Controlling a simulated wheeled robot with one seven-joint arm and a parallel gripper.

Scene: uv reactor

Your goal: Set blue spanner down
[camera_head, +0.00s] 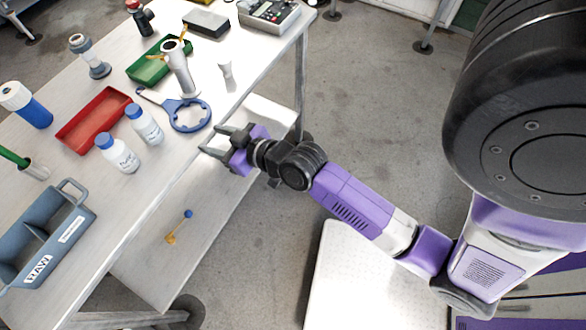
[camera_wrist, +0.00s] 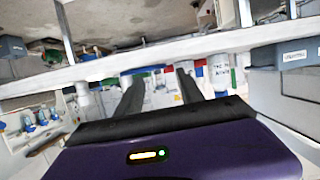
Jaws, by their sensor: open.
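The blue spanner (camera_head: 189,115) lies flat on the table top, its ring end near the table's front edge and its handle pointing to the back left. My gripper (camera_head: 212,141) is open and empty, just off the front edge of the table, near the spanner's ring and apart from it. In the wrist view my two dark fingers (camera_wrist: 158,92) stand spread, with no object between them. The edge of the table crosses that view, and a blue shape behind it is too small to name surely.
Two white bottles with blue caps (camera_head: 145,124) stand left of the spanner. A red tray (camera_head: 93,119), a green tray (camera_head: 146,70) and a metal cylinder (camera_head: 181,68) are close by. A grey RAW caddy (camera_head: 73,222) sits at the near left. A lower shelf (camera_head: 165,262) lies below.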

